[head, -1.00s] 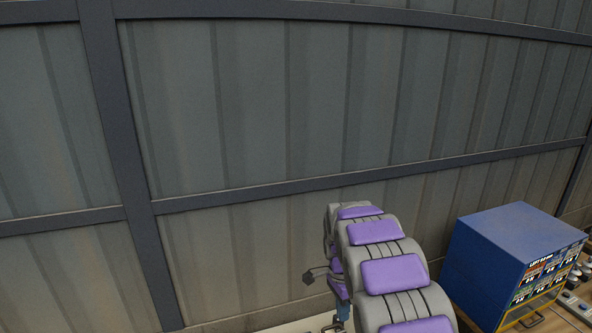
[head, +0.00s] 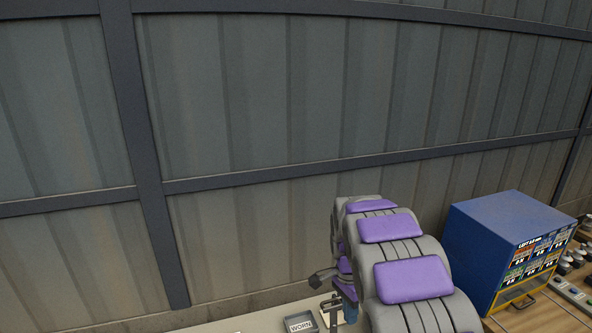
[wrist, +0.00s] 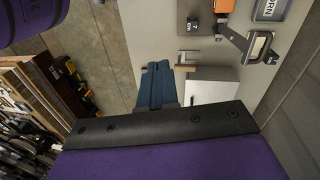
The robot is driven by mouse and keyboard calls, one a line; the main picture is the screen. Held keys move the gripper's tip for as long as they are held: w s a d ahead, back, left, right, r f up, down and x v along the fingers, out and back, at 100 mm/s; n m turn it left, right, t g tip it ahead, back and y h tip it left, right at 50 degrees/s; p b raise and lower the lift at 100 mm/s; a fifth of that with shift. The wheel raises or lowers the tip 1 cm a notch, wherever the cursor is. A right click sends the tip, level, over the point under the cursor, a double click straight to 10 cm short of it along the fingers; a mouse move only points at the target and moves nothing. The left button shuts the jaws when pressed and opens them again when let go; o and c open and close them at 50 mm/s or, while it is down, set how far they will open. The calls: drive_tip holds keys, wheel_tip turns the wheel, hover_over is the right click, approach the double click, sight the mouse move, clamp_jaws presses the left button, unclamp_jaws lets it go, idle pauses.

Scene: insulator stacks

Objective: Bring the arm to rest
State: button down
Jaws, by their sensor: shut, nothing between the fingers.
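My grey arm with purple pads (head: 413,279) rises from the lower edge of the head view, right of the middle, folded and bent away toward the wall. My gripper (wrist: 157,66) shows in the wrist view as blue fingers close together beyond a black bar and a purple pad. It is shut and empty, over the pale worktop (wrist: 155,25). In the head view a blue part (head: 346,289) shows at the arm's far end, but its fingertips are mostly hidden.
A tray labelled WORN (head: 299,322) lies on the bench below the arm. A blue cabinet with labelled drawers (head: 500,245) stands at the right, with small parts beyond it. A ribbed wall (head: 260,110) fills the back. The wrist view shows a pale box (wrist: 212,90) near the fingers.

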drive_tip(key=s+f+n+b, duration=0.2)
drive_tip(key=s+n+b, duration=0.2)
drive_tip(key=s, duration=0.8)
drive_tip(key=s+f+n+b, duration=0.3)
drive_tip(key=s+b, duration=0.3)
drive_tip(key=s, duration=0.6)
drive_tip(key=s+f+n+b, duration=0.3)
drive_tip(key=s+n+b, duration=0.2)
drive_tip(key=s, duration=0.8)
drive_tip(key=shift+n+y, duration=0.4)
drive_tip(key=shift+n, duration=0.2)
